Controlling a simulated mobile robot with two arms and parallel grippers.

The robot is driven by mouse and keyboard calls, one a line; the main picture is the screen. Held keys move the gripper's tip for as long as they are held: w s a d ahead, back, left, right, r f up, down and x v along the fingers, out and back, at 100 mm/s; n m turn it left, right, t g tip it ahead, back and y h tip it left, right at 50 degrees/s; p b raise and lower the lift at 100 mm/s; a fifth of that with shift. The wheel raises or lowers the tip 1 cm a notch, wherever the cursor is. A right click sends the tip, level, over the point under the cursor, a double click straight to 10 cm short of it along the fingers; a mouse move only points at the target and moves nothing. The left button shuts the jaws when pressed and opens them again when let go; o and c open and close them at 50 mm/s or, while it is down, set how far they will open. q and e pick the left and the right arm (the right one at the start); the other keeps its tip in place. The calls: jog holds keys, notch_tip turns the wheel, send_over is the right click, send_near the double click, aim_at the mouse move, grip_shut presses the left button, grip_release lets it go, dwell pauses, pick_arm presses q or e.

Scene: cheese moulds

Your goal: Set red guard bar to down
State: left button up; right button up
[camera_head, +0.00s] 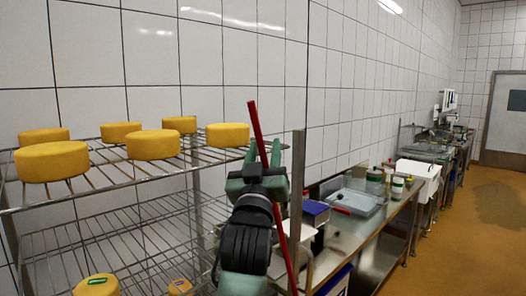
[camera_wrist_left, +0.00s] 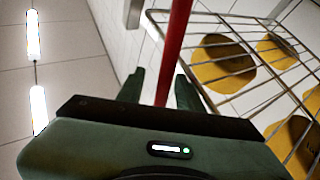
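The red guard bar (camera_head: 254,118) stands steeply raised at the front right of the cheese rack, its top leaning left. Its lower part comes out below my gripper, and its middle is hidden behind my gripper and wrist. My left gripper (camera_head: 263,152) is at the bar with its fingers pointing up. In the left wrist view the red bar (camera_wrist_left: 174,50) runs between the two spread fingers of my left gripper (camera_wrist_left: 160,92), with a visible gap on at least one side. Whether a finger touches the bar is not clear. My right gripper is not in view.
A wire rack (camera_head: 100,180) with several yellow cheese wheels (camera_head: 52,161) fills the left. A metal post (camera_head: 297,185) stands just right of my gripper. A steel bench (camera_head: 345,232) with a grey tray (camera_head: 356,203) runs along the tiled wall. The floor at right is clear.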

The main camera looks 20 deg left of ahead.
pick_arm(q)
jog(key=w+d+r+m+p, duration=0.1)
jog(key=w+d+r+p, duration=0.15)
jog(key=w, duration=0.25)
jog(key=s+f+g+h+b, duration=0.1)
jog(key=s+f+b, duration=0.3)
jog(key=s+f, duration=0.15)
jog(key=w+d+f+m+g+h+b, duration=0.1)
jog(key=w+d+f, duration=0.1)
jog(key=f, duration=0.8)
jog(key=w+d+f+m+g+h, duration=0.1)
jog(key=w+f+m+g, duration=0.1)
jog(key=f, duration=0.9)
jog(key=w+d+f+m+g+h+b, duration=0.1)
jog(key=w+d+f+g+h, duration=0.1)
jog(key=f, duration=0.9)
jog(key=shift+w+d+m+b, duration=0.3)
jog(key=shift+w+b, duration=0.05)
jog(key=shift+w, duration=0.2)
jog(key=shift+f, duration=0.1)
jog(key=shift+c, duration=0.4)
